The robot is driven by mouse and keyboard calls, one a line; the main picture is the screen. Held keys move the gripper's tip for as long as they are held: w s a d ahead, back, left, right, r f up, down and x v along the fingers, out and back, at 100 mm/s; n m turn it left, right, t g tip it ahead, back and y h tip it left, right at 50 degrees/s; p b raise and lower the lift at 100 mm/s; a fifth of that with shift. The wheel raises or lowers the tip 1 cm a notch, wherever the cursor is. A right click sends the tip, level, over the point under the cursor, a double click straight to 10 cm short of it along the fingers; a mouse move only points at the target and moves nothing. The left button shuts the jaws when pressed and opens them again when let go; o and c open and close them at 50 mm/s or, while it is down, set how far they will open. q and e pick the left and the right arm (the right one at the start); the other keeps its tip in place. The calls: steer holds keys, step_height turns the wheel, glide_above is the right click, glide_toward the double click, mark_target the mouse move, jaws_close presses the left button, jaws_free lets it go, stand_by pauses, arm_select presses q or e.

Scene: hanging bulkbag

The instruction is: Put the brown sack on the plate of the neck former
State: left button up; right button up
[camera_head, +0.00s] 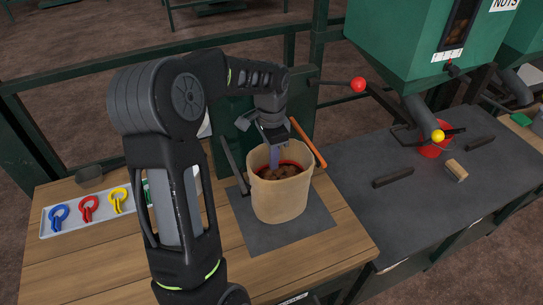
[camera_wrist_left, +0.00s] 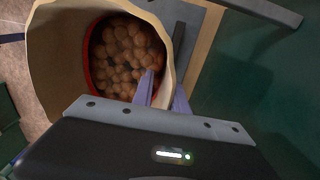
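The brown sack (camera_head: 281,200) is upright and open-topped, with several round brown nuts and a red ring inside its mouth. It is over the dark grey plate (camera_head: 243,236) on the wooden table, and its base appears to be on the plate. In the left wrist view the sack (camera_wrist_left: 60,65) fills the upper left. My left gripper (camera_head: 274,160) is at the back of the sack's mouth. Its fingers (camera_wrist_left: 164,90) are close together with the sack's rim between them, one inside and one outside. My right gripper is not in view.
A dark bar (camera_head: 234,165) and an orange bar (camera_head: 308,143) flank the sack behind. A tray (camera_head: 75,231) with coloured clips lies left.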

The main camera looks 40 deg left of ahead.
arm_select(q)
steer(key=shift+o, duration=0.7)
steer(key=shift+r, duration=0.25)
steer(key=shift+w+a+r, duration=0.1)
steer(key=shift+r, duration=0.15)
step_height(320, 180, up, 11)
steer(key=shift+r+b, duration=0.15)
steer(key=shift+b, duration=0.3)
steer(key=shift+c, duration=0.2)
stand_by(0.6)
